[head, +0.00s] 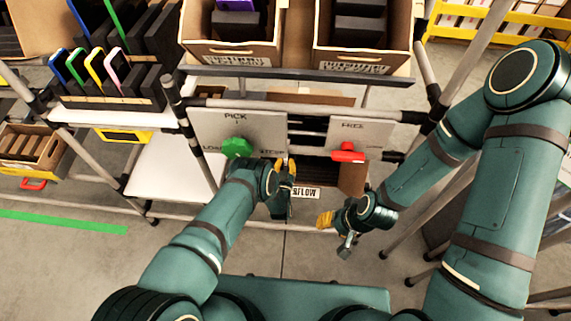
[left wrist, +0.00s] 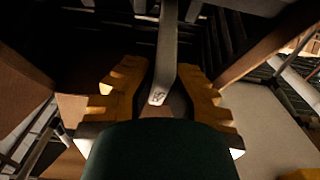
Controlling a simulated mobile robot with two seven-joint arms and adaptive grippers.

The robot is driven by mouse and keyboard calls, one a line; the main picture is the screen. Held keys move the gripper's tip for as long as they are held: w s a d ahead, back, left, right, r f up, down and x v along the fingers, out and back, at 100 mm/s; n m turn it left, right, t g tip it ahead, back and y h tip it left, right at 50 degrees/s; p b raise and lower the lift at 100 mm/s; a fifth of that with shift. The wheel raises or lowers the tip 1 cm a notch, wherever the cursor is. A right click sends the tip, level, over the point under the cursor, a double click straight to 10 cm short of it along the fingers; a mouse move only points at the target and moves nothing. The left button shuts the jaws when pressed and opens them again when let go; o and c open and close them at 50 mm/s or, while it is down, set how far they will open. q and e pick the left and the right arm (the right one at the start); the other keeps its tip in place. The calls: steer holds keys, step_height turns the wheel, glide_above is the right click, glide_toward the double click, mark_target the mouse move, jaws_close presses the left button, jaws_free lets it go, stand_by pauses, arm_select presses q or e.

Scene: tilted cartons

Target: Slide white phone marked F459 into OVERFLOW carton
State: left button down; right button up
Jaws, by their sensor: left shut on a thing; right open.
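My left gripper (head: 287,168) reaches in under the shelf rail, at a carton below it. In the left wrist view, its yellow fingers (left wrist: 163,92) are shut on a thin, pale grey slab (left wrist: 167,45), seen edge-on, with a small unreadable mark at its near end. I take this for the white phone; F459 is not legible. Its far end reaches into the dark interior of a brown carton (left wrist: 262,42). In the head view my gripper hides the phone. No OVERFLOW label is readable. My right gripper (head: 333,231) is open and empty, lower right of the left one.
Two cartons (head: 232,57) with dark items stand on the upper shelf. A PICK board with a green knob (head: 236,148) and another board with a red handle (head: 348,152) flank the lower opening. A rack of colourful slabs (head: 108,85) stands left. Metal posts crowd both arms.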

arm_select(q)
steer(key=shift+w+f, duration=0.45)
steer(key=shift+w, duration=0.25)
steer(key=shift+w+f, duration=0.4)
steer(key=shift+w, duration=0.4)
stand_by(1.5)
stand_by(0.4)
steer(key=c, duration=1.1)
jaws_free()
steer(key=shift+o, duration=0.2)
